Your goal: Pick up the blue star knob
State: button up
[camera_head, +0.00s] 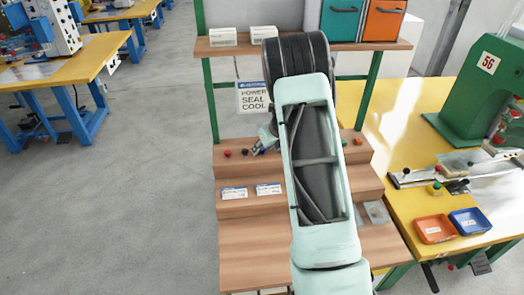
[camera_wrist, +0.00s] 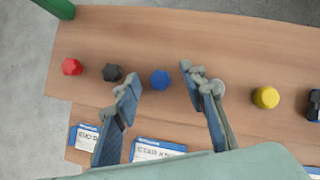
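The blue star knob (camera_wrist: 160,79) sits on the wooden shelf in the wrist view, between my two fingertips as seen from above. It is small and hard to make out in the head view, close to my gripper (camera_head: 263,146). In the wrist view my gripper (camera_wrist: 160,73) is open, with one finger to the left of the knob and one to the right. Neither finger visibly touches it, and I cannot tell the height gap.
A dark knob (camera_wrist: 113,73) stands close beside my left finger, with a red knob (camera_wrist: 72,66) further left. A yellow knob (camera_wrist: 266,97) and a black part (camera_wrist: 314,104) are to the right. A green post (camera_wrist: 58,8) rises at the upper left.

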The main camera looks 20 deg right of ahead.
jog(key=c, duration=0.9)
jog(key=shift+r, duration=0.1)
